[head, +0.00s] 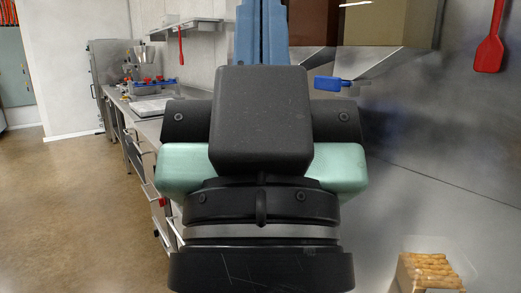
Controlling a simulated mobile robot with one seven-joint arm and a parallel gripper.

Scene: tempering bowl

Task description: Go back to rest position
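Parts of my own arm fill the middle of the head view, with dark housings, a pale green section and black rings below. The fingers of my gripper do not show, so I cannot see whether it holds anything. No bowl can be made out in this view. My arm hides much of the steel counter behind it.
A steel counter (148,108) runs back on the left under a wall shelf (190,27). A box of yellowish sticks (430,270) is at lower right. A red spatula (490,50) and a blue-handled tool (332,83) hang on the right. Brown floor (75,200) at left is clear.

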